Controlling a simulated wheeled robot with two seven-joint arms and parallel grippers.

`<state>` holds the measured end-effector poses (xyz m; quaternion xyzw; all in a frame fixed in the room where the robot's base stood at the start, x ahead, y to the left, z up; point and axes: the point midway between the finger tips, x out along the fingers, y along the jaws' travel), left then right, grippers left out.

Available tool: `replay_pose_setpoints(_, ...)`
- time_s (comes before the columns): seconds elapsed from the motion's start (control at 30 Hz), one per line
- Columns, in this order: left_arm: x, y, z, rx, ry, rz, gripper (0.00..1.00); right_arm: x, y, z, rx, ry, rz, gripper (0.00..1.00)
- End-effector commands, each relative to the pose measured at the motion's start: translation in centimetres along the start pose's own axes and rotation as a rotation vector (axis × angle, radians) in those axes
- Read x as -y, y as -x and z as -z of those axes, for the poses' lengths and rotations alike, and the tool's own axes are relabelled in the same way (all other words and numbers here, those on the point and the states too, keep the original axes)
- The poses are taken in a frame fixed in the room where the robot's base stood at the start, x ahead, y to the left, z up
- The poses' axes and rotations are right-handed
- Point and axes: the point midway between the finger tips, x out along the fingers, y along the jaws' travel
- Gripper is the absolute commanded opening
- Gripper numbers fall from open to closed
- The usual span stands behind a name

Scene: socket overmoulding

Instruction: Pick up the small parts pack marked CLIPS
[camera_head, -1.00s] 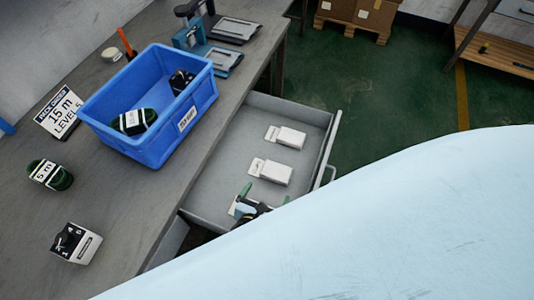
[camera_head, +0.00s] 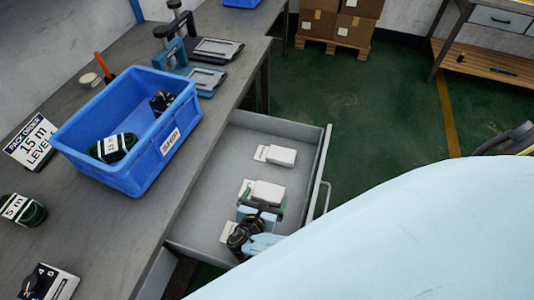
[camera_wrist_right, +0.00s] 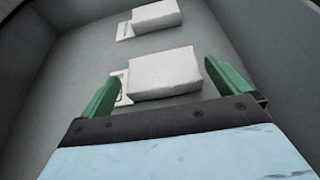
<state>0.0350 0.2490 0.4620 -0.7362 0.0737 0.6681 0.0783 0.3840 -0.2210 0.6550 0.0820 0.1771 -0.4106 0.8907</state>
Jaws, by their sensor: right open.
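An open grey drawer (camera_head: 215,196) holds small white packs with label cards; I cannot read which is marked CLIPS. The middle pack (camera_head: 268,192) lies just beyond my right gripper (camera_head: 261,207). In the right wrist view, this pack (camera_wrist_right: 163,76) sits between the open green fingers of my right gripper (camera_wrist_right: 160,74); I cannot tell whether they touch it. The far pack (camera_head: 281,155) lies clear of the gripper and also shows in the wrist view (camera_wrist_right: 156,17). A near label card (camera_head: 228,231) is partly hidden by my gripper. My left gripper is out of view.
On the bench left of the drawer stands a blue bin (camera_head: 140,178) with a dark coil (camera_head: 112,148) inside. A pack order sign (camera_head: 31,141) and another coil (camera_head: 22,210) are beside it. The drawer walls surround the packs.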

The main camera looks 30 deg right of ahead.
Motion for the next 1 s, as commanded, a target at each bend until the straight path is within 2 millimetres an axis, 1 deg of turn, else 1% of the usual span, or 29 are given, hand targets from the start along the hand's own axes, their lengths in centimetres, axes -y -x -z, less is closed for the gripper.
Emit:
replay_pose_setpoints(0.2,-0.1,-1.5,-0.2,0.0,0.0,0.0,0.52,0.1,-3.5,0.2,0.003,0.001,0.002,1.0)
replay_pose_setpoints(0.3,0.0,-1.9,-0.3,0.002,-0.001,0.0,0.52,0.1,-4.5,0.1,0.002,0.001,0.002,1.0)
replay_pose_setpoints(0.5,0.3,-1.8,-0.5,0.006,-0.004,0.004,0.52,0.1,-4.6,0.0,0.0,0.001,0.001,1.0)
replay_pose_setpoints(0.53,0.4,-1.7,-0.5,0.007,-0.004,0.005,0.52,0.1,-4.6,0.0,0.0,0.001,0.001,0.99)
replay_pose_setpoints(0.73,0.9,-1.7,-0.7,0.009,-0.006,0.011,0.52,0.0,-4.6,0.0,0.0,0.001,0.001,0.72)
replay_pose_setpoints(1.0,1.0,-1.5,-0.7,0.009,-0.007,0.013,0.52,0.0,-4.5,-0.2,0.0,0.0,0.0,0.72)
